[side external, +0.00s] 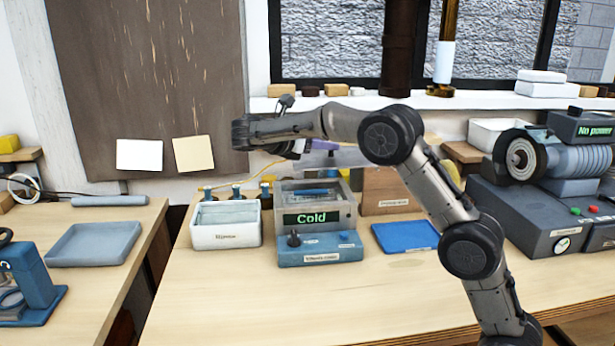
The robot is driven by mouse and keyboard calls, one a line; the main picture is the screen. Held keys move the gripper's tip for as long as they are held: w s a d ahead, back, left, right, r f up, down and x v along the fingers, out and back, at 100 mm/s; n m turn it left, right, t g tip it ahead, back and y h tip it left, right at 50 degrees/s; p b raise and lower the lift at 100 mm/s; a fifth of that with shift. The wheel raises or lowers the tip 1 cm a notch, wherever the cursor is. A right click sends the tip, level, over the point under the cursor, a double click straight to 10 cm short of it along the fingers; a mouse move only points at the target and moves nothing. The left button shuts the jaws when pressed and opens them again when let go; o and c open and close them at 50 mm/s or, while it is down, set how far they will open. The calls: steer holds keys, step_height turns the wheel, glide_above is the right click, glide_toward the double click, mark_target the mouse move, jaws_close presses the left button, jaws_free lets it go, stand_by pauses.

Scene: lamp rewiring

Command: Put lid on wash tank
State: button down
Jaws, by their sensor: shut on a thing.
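The likely wash tank is a grey see-through tank (345,208) on a blue base with a "Cold" display and a knob. Its top looks open, and something blue shows inside. My gripper (300,152) is above and behind the tank, partly hidden by my own arm. It is shut on a pale, flat, see-through plate (345,158), which looks like the lid. The lid is held roughly level above the tank and apart from it. The finger contact is too small to make out.
A white bin (226,240) stands just left of the tank, with several small bottles behind it. A blue mat (405,237) lies to the right. A brown box (393,190) stands behind. A large grey machine (540,215) fills the right. The front of the bench is clear.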

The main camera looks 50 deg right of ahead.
mark_target(316, 154)
steer(key=w, duration=0.1)
steer(key=w+d+f, duration=0.1)
steer(key=w, duration=0.1)
steer(key=shift+w+d+f, duration=0.15)
steer(key=shift+d+f, duration=0.05)
steer(key=shift+f, duration=0.1)
steer(key=w+d+f, duration=0.1)
steer(key=w+f, duration=0.3)
steer(key=f, duration=0.4)
steer(key=shift+w+d+f, duration=0.25)
steer(key=shift+d+f, duration=0.05)
steer(key=shift+f, duration=0.05)
steer(key=shift+f, duration=0.25)
steer(key=shift+f, duration=0.35)
steer(key=c, duration=0.6)
jaws_free()
